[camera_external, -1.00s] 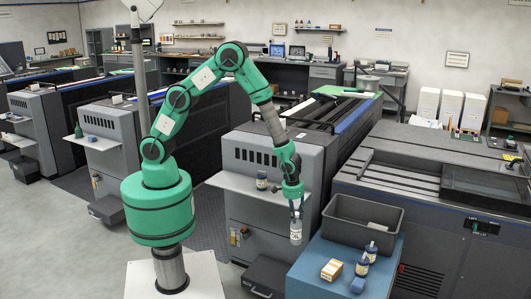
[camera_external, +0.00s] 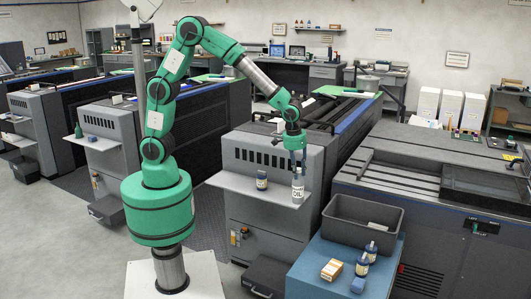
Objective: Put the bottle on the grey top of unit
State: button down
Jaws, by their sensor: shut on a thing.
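My gripper (camera_external: 297,163) is shut on a white bottle (camera_external: 298,187) with a dark label marking that reads OIL. It holds the bottle upright, in front of the right part of a grey unit (camera_external: 262,165). The bottle's top is hidden between the fingers. The unit's grey top (camera_external: 262,132) lies above and behind the bottle in the picture. I cannot tell the exact gap between the bottle and the unit's front.
A blue table (camera_external: 310,258) at the lower right bears a dark grey bin (camera_external: 345,222), a small box (camera_external: 331,270) and blue bottles (camera_external: 363,263). A large machine (camera_external: 430,230) stands at the right.

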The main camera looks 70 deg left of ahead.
notch_tip(320, 180, up, 22)
jog(key=r, duration=0.1)
jog(key=w+a+n+p, duration=0.1)
jog(key=a+n+p, duration=0.2)
jog(key=a+p, duration=1.25)
jog(key=s+a+n+g+y+p, duration=0.15)
jog(key=s+a, duration=0.25)
jog(key=a, duration=0.9)
jog(key=s+a+n+t+h+p, duration=0.15)
jog(key=s+a, duration=0.25)
jog(key=a, duration=1)
jog(key=shift+g+y, duration=0.5)
jog(key=shift+s+d+f, duration=0.1)
jog(key=shift+d+f, duration=0.05)
jog(key=shift+f, duration=1.25)
jog(key=shift+s+d+f, duration=0.1)
jog(key=shift+f, duration=1.3)
jog(key=shift+w, duration=0.15)
jog(key=w+a+p, duration=0.1)
jog(key=w+a, duration=0.1)
jog(key=w, duration=0.5)
jog(key=w+a+f+p, duration=0.1)
jog(key=w+a, duration=0.2)
jog(key=w, duration=0.5)
jog(key=shift+f+p, duration=0.3)
jog(key=shift+p, duration=0.05)
